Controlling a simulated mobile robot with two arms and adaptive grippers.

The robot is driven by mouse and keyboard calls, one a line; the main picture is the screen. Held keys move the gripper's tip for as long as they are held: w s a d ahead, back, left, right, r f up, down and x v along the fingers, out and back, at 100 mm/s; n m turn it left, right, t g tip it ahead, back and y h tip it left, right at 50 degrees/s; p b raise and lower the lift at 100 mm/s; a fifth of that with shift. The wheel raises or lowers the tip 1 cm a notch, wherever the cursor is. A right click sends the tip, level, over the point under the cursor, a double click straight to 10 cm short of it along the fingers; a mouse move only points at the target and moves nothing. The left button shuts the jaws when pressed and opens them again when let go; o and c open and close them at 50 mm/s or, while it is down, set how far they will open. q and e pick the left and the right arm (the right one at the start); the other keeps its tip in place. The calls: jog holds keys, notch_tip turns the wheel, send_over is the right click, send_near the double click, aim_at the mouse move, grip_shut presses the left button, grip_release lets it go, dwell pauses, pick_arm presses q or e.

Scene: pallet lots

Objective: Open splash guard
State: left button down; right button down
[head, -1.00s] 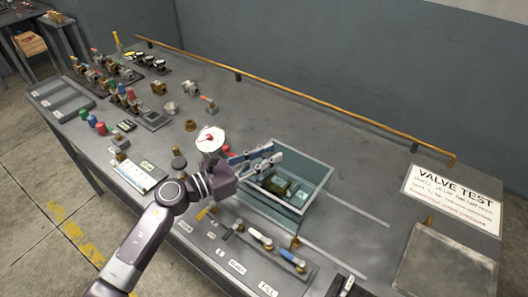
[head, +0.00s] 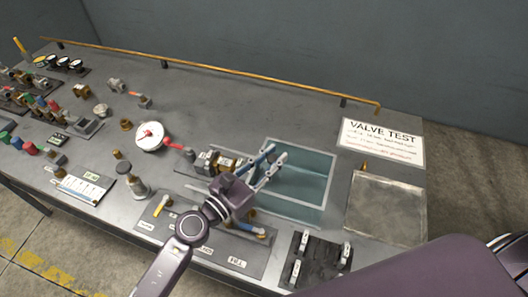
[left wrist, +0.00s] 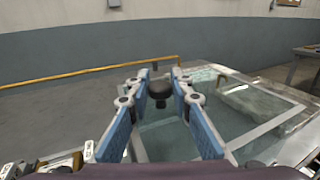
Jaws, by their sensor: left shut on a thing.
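The splash guard (head: 308,174) is a clear box with a grey metal frame on the bench. It stands to the right of the brass valve fixture (head: 222,161), which is uncovered. My left gripper (head: 274,160) is at the guard's left side. In the left wrist view its blue fingers (left wrist: 160,88) are shut on a dark round knob (left wrist: 158,89). The guard's frame and glass (left wrist: 262,128) show beyond and to the right of the fingers. My right gripper is out of view.
The valve test sign (head: 382,142) and a grey flat tray (head: 387,207) lie right of the guard. A white dial gauge (head: 150,136) and a lever panel (head: 205,235) lie left and in front. A brass rail (head: 220,72) runs along the back.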

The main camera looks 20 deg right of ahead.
pick_arm(q)
jog(key=shift+f, duration=0.1)
jog(key=c, duration=1.8)
grip_release()
jog(key=shift+o, duration=0.3)
jog(key=shift+s+a, duration=0.3)
jog(key=shift+a, duration=0.25)
jog(key=v, duration=1.1)
jog(key=shift+s, duration=0.1)
